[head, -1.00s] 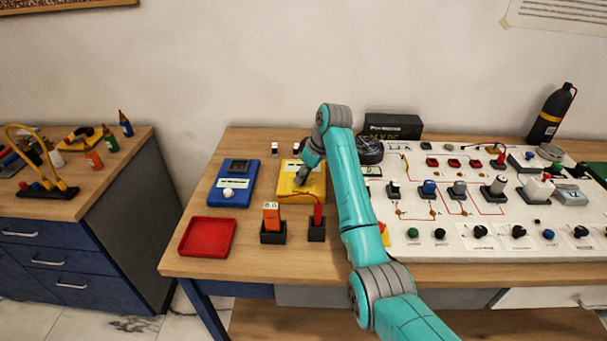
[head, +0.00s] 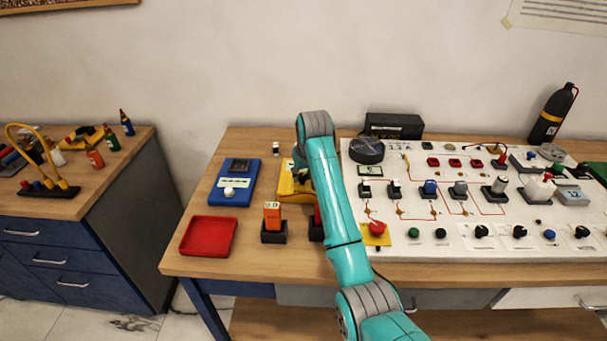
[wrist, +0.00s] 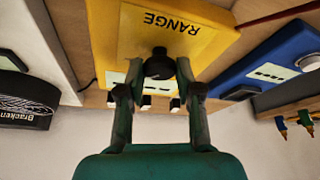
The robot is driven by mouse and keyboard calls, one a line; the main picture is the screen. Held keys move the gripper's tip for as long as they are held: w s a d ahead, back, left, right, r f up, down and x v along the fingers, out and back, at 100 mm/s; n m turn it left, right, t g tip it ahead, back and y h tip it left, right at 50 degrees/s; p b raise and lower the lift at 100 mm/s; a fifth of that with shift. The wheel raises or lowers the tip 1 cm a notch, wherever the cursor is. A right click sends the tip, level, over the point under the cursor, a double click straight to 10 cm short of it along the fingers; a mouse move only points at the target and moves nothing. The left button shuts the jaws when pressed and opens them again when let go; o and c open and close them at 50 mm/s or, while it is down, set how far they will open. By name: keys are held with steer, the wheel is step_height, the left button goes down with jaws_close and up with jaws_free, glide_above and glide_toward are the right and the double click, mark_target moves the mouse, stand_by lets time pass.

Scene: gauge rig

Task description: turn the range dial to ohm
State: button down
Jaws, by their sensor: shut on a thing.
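The yellow meter box (head: 287,190) lies on the wooden bench, partly hidden by my arm in the head view. In the wrist view its yellow face (wrist: 205,32) shows the upside-down word RANGE. The black range dial (wrist: 158,62) sits on that face below the word. My gripper (wrist: 158,88) is shut on the dial, with one finger on each side of it. In the head view my arm hides the dial and most of the gripper. A pale label strip beside the dial is partly covered by the fingers, and I cannot read the dial's setting.
A blue meter box (head: 231,183) with a white knob stands left of the yellow one. In front are a red tray (head: 208,237) and an orange tester (head: 272,216) in a black holder. A white circuit panel (head: 455,240) with knobs fills the right.

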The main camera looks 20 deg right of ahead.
steer(key=shift+m+h, duration=0.3)
steer(key=shift+m, duration=0.3)
steer(key=c, duration=0.8)
jaws_free()
steer(key=shift+o, duration=0.2)
steer(key=v, duration=1.2)
